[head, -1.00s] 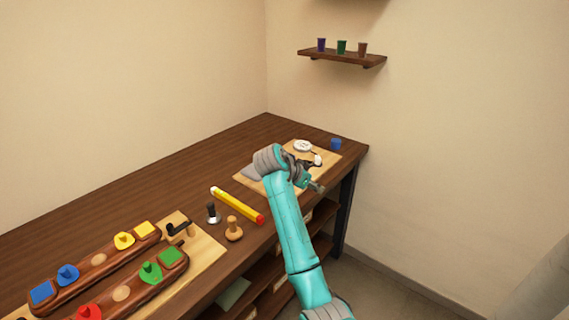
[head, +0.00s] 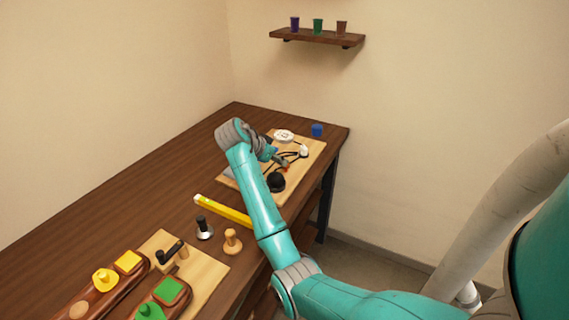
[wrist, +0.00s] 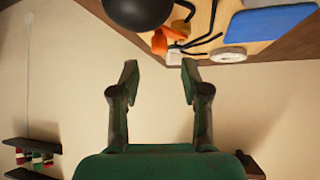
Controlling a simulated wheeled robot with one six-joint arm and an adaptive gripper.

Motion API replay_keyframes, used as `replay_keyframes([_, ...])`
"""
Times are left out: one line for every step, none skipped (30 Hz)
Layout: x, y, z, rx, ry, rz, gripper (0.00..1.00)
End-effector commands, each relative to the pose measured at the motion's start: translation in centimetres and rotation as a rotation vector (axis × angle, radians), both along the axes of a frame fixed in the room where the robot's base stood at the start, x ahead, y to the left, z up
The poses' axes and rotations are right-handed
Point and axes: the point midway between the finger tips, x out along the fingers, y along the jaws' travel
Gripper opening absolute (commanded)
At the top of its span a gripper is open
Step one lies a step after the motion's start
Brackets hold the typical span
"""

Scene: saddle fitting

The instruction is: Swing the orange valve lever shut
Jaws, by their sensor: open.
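An orange part (wrist: 160,42), which looks like the valve lever, lies near the top middle of the wrist view, with more orange (wrist: 178,29) beside it. In the head view a small orange spot (head: 285,168) shows on the light wooden board (head: 312,153), partly behind my arm; its exact angle is unclear. My gripper (wrist: 159,78) is open, with nothing between its fingers. In the wrist view its tips lie below the orange part and look apart from it. In the head view it is over the board, partly hidden by my wrist.
Near the orange part are a black dome (head: 276,182), thin dark rods (wrist: 203,41), a white disc (head: 284,135) and a blue slab (wrist: 266,22). A blue cup (head: 316,130) stands behind the board.

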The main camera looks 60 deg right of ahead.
Motion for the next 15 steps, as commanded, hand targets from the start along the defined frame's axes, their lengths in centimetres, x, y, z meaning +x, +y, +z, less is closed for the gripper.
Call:
replay_keyframes([-0.3, -0.7, -0.7, 0.001, 0.003, -0.003, 0.46])
replay_keyframes([-0.3, -1.1, -1.1, 0.0, 0.002, -0.004, 0.46])
replay_keyframes([-0.4, -1.6, -1.6, 0.0, 0.001, -0.003, 0.46])
replay_keyframes([-0.4, -1.9, -2.0, 0.0, 0.002, -0.002, 0.46])
replay_keyframes([-0.5, -2.2, -2.3, 0.001, 0.002, -0.002, 0.46])
replay_keyframes([-0.6, -2.6, -2.7, 0.001, 0.002, -0.002, 0.46])
replay_keyframes([-0.6, -2.9, -3.0, 0.001, 0.001, -0.001, 0.46])
replay_keyframes([-0.7, -3.2, -3.3, 0.001, 0.001, -0.001, 0.46])
replay_keyframes([-0.7, -3.4, -3.6, 0.001, 0.002, -0.001, 0.46])
replay_keyframes([-0.7, -3.6, -3.8, 0.0, 0.002, -0.001, 0.46])
replay_keyframes([-0.8, -3.8, -3.9, 0.0, 0.001, 0.0, 0.46])
replay_keyframes([-0.8, -4.0, -4.1, 0.0, 0.001, -0.001, 0.46])
replay_keyframes([-0.8, -4.1, -4.2, 0.0, 0.001, -0.001, 0.46])
replay_keyframes([-0.8, -4.2, -4.3, 0.0, 0.001, -0.001, 0.46])
replay_keyframes([-0.9, -4.3, -4.4, 0.0, 0.001, -0.001, 0.46])
